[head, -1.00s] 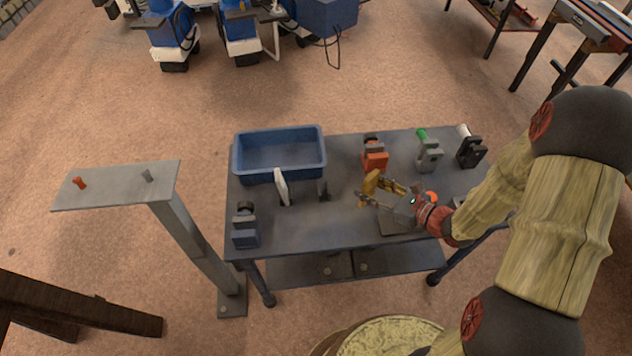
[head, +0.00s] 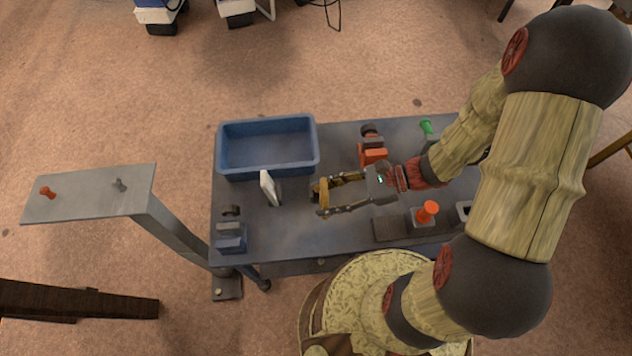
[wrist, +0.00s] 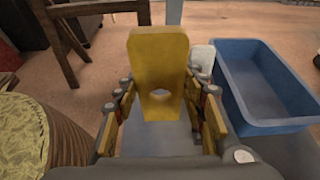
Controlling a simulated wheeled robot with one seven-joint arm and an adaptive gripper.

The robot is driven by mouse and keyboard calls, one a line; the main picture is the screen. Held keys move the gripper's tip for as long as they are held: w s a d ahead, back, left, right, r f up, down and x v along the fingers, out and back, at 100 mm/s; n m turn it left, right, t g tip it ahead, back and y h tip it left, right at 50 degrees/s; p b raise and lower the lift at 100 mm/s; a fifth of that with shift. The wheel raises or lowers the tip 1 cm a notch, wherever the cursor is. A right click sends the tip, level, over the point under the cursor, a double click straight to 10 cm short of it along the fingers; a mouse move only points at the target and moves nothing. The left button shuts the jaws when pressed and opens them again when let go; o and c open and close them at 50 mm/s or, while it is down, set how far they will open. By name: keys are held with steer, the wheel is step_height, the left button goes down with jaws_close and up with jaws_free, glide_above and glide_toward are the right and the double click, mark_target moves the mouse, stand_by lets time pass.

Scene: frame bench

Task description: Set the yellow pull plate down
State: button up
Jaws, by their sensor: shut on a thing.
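The yellow pull plate (head: 322,200) is between the fingers of my gripper (head: 328,196), over the left-middle part of the grey bench (head: 290,232). In the wrist view the yellow pull plate (wrist: 158,60) stands upright, with a round hole low in it, and my gripper's fingers (wrist: 163,118) lie on either side. My gripper is shut on it. Whether the plate's lower edge touches the bench is hidden.
A white plate (head: 269,187) stands just left of my gripper. A blue bin (head: 268,172) is behind it. A blue-grey fixture (head: 231,236) stands at the front left, an orange-red one (head: 371,150) behind my gripper. An orange knob (head: 427,211) stands to the right.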

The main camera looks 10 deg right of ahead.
steer(key=shift+w+a+f+b, duration=0.15)
steer(key=shift+w+f+b, duration=0.85)
steer(key=shift+w+f, duration=1.7)
steer(key=shift+w+a+f+b, duration=0.15)
steer(key=shift+w+f+b, duration=0.85)
steer(key=shift+w+f, duration=1.7)
steer(key=shift+s+f, duration=0.25)
steer(key=shift+s, duration=0.1)
steer(key=shift+f, duration=0.15)
steer(key=o, duration=1.5)
